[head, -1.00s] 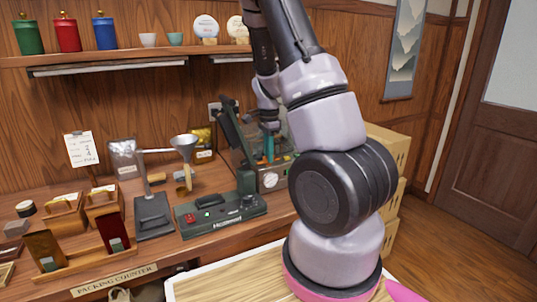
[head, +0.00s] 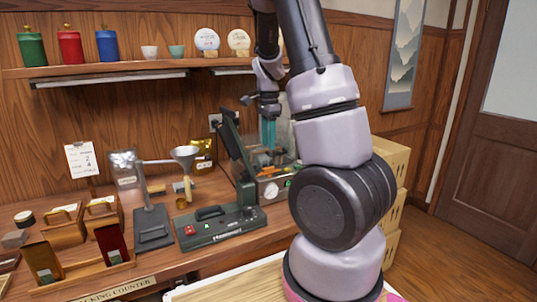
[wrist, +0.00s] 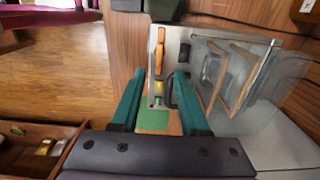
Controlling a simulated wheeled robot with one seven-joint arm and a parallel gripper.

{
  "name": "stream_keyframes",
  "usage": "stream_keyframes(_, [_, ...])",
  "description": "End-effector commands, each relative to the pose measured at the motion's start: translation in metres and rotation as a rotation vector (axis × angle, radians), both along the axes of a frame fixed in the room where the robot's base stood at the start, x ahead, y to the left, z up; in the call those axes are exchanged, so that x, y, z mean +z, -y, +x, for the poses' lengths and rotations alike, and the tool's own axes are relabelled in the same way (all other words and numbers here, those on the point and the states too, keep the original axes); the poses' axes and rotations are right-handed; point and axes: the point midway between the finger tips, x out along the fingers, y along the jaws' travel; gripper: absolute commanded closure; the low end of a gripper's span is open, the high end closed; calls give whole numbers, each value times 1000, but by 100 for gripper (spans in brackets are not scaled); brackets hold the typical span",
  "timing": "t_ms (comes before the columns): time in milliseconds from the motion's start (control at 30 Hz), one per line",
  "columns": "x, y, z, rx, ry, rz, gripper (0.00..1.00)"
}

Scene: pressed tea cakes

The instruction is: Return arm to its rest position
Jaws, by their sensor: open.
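My gripper (head: 268,133) hangs above the machine with the clear cover at the back right of the counter, partly behind my own arm in the head view. In the wrist view its two teal fingers (wrist: 160,108) stand apart with nothing between them. Below them lies the machine (wrist: 157,70) with an orange handle (wrist: 160,50) and a clear cover (wrist: 250,75). In the head view the machine (head: 272,185) shows a gauge on its front.
A green sealer (head: 220,224) stands at the counter's front. A funnel stand (head: 185,155), wooden boxes (head: 64,226) and a shelf (head: 110,68) with canisters are to the left. Stacked crates (head: 390,165) stand to the right. Open floor (head: 440,250) lies further right.

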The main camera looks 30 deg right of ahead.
Motion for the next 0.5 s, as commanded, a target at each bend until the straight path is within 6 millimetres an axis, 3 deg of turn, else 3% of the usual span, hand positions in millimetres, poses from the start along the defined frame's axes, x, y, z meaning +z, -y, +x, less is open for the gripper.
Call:
stream_keyframes(200, [16, 0, 0, -1, 0, 0, 55])
stream_keyframes(500, [16, 0, 0, -1, -1, 0, 55])
